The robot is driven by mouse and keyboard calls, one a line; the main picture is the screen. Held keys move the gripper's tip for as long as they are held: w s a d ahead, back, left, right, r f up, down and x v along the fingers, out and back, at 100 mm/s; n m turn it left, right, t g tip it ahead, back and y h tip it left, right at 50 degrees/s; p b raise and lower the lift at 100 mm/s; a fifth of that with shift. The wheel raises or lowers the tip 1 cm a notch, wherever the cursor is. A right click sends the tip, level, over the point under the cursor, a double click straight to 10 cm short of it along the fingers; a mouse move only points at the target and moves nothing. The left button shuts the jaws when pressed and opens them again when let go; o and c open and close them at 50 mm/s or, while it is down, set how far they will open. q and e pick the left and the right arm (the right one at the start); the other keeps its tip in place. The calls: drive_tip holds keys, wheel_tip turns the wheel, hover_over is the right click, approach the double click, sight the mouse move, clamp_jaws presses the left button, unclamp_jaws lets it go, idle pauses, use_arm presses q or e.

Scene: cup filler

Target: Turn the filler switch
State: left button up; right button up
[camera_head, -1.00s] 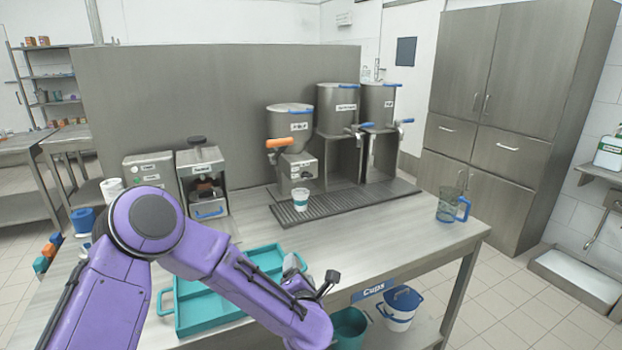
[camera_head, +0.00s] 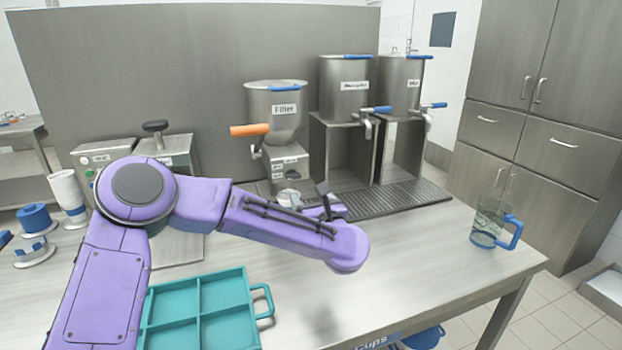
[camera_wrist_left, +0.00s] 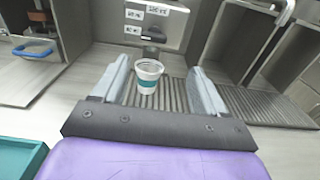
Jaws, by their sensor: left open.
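The filler (camera_head: 275,112) is a steel hopper labelled "Filler" with an orange handle (camera_head: 249,130) on its left. Its lower front panel (camera_head: 290,163) carries small labels. In the left wrist view this panel (camera_wrist_left: 172,20) shows a dark knob-like part (camera_wrist_left: 154,32), possibly the switch. A white cup with a teal band (camera_wrist_left: 149,84) stands upright on the drip grate below the panel. My left gripper (camera_head: 308,202) is open and in front of the filler, pointing at it. In the wrist view the cup appears between its fingers; I cannot tell that they touch it. My right gripper is out of view.
Two more dispensers (camera_head: 346,88) with blue handles stand right of the filler. A clear jug with a blue handle (camera_head: 488,225) stands at the right. A teal divided tray (camera_head: 200,278) lies at the front left. The counter's front middle (camera_head: 390,270) is clear.

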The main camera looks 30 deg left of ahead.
sight(294, 177)
use_arm(q)
drive_tip(key=p+x, duration=0.1)
drive_tip(key=x, duration=0.2)
drive_tip(key=p+x, duration=0.1)
drive_tip(key=x, duration=0.2)
drive_tip(key=p+x, duration=0.1)
drive_tip(key=x, duration=0.2)
drive_tip(key=shift+s+a+r, duration=0.1)
drive_tip(key=shift+a+r, duration=0.1)
drive_tip(key=shift+a, duration=0.3)
drive_tip(key=shift+r, duration=0.1)
drive_tip(key=shift+s+r, duration=0.2)
drive_tip(key=shift+s, duration=0.15)
drive_tip(key=shift+w+f, duration=0.15)
drive_tip(key=c, duration=1.1)
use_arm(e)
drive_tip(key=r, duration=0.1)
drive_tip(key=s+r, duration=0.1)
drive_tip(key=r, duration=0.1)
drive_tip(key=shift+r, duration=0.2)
